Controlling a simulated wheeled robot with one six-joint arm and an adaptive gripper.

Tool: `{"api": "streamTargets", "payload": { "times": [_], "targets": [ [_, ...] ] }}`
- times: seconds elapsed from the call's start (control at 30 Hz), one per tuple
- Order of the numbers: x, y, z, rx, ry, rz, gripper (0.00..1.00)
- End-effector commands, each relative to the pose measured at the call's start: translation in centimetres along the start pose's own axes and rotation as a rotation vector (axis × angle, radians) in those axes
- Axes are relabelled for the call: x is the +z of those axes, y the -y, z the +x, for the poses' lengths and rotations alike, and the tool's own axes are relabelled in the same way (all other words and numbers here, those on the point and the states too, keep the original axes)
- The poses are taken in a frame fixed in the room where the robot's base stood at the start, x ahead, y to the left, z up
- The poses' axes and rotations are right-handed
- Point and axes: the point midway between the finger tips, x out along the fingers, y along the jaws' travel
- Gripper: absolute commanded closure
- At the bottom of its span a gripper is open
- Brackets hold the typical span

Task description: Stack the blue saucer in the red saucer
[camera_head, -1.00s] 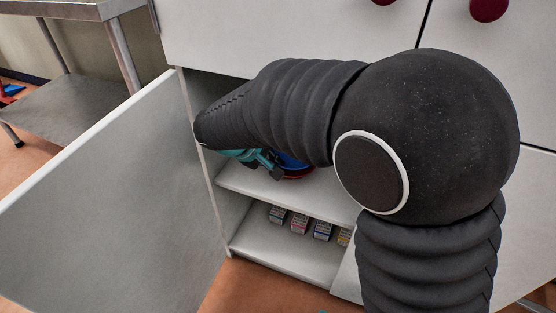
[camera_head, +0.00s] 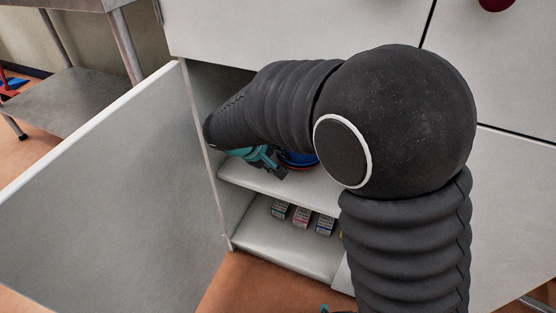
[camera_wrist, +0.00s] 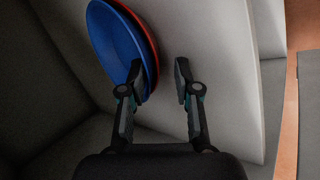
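The blue saucer (camera_wrist: 112,38) lies in the red saucer (camera_wrist: 151,62), which shows as a rim along one side in the wrist view. Both are on the upper shelf inside the open cabinet. In the head view, part of the blue saucer (camera_head: 298,156) and a sliver of the red saucer (camera_head: 303,164) show past my arm.
The open cabinet door (camera_head: 110,190) stands to the left of my arm. The cabinet's upper shelf (camera_head: 308,188) has bare room in front of the saucers. Several small boxes (camera_head: 301,217) stand on the lower shelf. A metal table (camera_head: 80,95) is at the far left.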

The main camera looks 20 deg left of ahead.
Motion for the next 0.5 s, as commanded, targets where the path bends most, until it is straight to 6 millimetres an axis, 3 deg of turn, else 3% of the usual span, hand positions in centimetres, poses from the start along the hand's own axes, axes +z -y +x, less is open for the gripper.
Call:
{"api": "streamTargets", "payload": {
  "times": [0.27, 0.5],
  "targets": [
    [-0.1, 0.0, -0.3, 0.001, -0.003, 0.000, 0.69],
    [-0.2, -0.1, -3.3, 0.001, -0.007, 0.000, 0.69]
  ]
}}
